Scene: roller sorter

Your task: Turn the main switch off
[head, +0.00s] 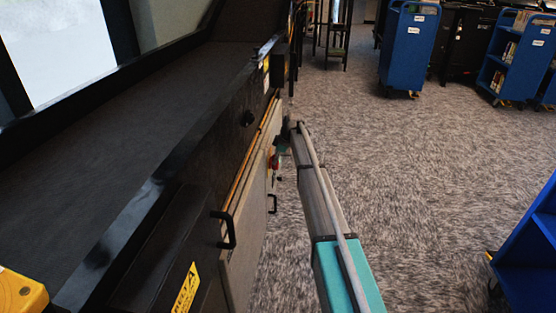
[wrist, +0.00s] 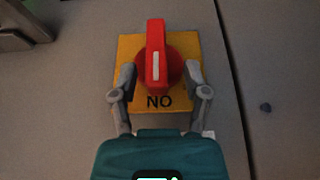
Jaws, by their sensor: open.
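The main switch is a red rotary knob (wrist: 157,40) on a yellow plate (wrist: 128,48), set on a grey panel, in the wrist view. Its raised grip bar with a white line stands upright in the picture. Letters below the knob read "NO" as seen here, which fits "ON" upside down. My gripper (wrist: 160,72) is open, with one fingertip on each side of the knob's lower part. I cannot tell whether the fingers touch it. In the head view, my gripper is small beside the machine's side, with a bit of red (head: 273,161) there.
The dark sorter machine (head: 150,150) fills the left, with black handles (head: 230,230) sticking out of its side panels. A metal handle (wrist: 22,22) shows in the wrist view. Blue carts (head: 409,48) stand at the back, another (head: 525,245) at right. Carpet between is clear.

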